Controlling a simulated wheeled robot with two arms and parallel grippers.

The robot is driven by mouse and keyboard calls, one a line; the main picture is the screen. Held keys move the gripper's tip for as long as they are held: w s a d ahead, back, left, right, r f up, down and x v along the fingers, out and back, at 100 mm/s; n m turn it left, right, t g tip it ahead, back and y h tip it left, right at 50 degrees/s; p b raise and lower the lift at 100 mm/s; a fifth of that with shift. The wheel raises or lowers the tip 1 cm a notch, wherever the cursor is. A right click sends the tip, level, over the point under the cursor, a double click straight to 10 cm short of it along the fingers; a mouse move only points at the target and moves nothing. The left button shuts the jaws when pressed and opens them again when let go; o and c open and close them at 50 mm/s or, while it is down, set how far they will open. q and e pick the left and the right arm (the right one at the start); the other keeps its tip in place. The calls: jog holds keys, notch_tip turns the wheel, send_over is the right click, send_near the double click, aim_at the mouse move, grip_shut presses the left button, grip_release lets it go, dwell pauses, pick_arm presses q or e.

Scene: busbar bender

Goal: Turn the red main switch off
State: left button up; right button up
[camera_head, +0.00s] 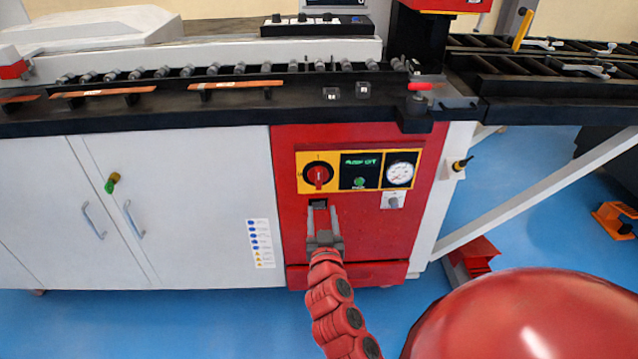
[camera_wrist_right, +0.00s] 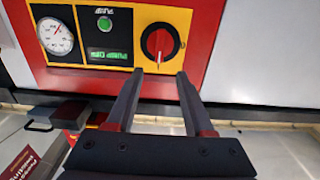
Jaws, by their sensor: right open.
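The red main switch (camera_head: 318,176) is a red knob on a black round disc, on a yellow plate at the left of the control panel. Its handle looks upright in the head view. In the right wrist view the switch (camera_wrist_right: 160,42) is beyond the fingertips, with the picture upside down. My right gripper (camera_head: 321,207) is open and empty, just below the switch and in front of the red cabinet. The wrist view shows its two fingers (camera_wrist_right: 157,73) apart, pointing toward the switch and not around it. My left gripper is out of view.
A green button (camera_head: 360,182) with a lit display and a round gauge (camera_head: 399,174) sit right of the switch. A small grey knob (camera_head: 393,202) is below the gauge. The black bench edge (camera_head: 200,119) juts out above. White cabinet doors (camera_head: 190,200) stand to the left.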

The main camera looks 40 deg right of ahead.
aim_at(319, 180)
jog(key=x, duration=1.2)
jog(key=shift+w+d, duration=0.1)
jog(key=shift+w, duration=0.15)
grip_shut()
